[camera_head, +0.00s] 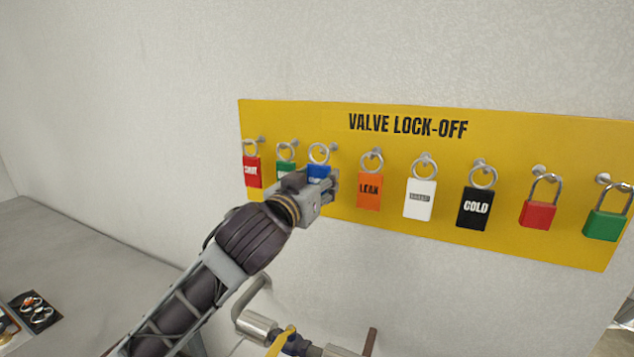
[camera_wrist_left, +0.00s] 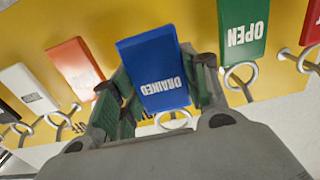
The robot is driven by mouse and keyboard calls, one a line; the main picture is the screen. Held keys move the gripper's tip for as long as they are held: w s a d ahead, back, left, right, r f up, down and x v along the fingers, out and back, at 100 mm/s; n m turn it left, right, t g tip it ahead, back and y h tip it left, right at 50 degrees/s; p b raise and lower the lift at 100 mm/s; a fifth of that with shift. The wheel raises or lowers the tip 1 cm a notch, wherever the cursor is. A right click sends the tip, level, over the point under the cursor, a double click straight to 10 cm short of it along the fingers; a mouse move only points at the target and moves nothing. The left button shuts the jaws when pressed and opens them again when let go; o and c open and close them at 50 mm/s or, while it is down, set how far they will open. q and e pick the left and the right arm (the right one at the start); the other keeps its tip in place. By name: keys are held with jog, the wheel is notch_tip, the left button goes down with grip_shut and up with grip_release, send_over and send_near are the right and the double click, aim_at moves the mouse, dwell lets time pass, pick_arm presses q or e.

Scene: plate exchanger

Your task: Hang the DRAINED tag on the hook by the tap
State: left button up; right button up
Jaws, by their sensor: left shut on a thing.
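The blue DRAINED tag (camera_head: 319,173) hangs by its ring from a peg on the yellow VALVE LOCK-OFF board (camera_head: 420,250). My left gripper (camera_head: 325,184) is at the tag, with its fingers on both sides of it. In the left wrist view, the gripper (camera_wrist_left: 160,105) is shut on the blue DRAINED tag (camera_wrist_left: 155,68), whose lettering appears upside down. The tag's ring (camera_wrist_left: 174,121) shows below it there. The tap's yellow handle (camera_head: 281,342) is at the bottom edge of the head view, on metal pipework. The hook by the tap cannot be made out. My right gripper is not in view.
Beside the blue tag hang a green OPEN tag (camera_head: 286,168) and an orange LEAK tag (camera_head: 369,190). Red, white and black tags and two padlocks (camera_head: 538,212) hang further along. A pipe (camera_head: 250,300) stands out below the board. A grey surface (camera_head: 70,260) lies at left.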

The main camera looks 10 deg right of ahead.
aim_at(318, 180)
pick_arm(q)
jog(key=shift+p+x, duration=0.4)
jog(key=shift+x, duration=1.4)
dwell(0.4)
jog(key=shift+s+a, duration=0.1)
jog(key=shift+s, duration=0.1)
jog(key=shift+r+v, duration=0.2)
jog(key=shift+v, duration=3.55)
jog(key=shift+s, duration=0.1)
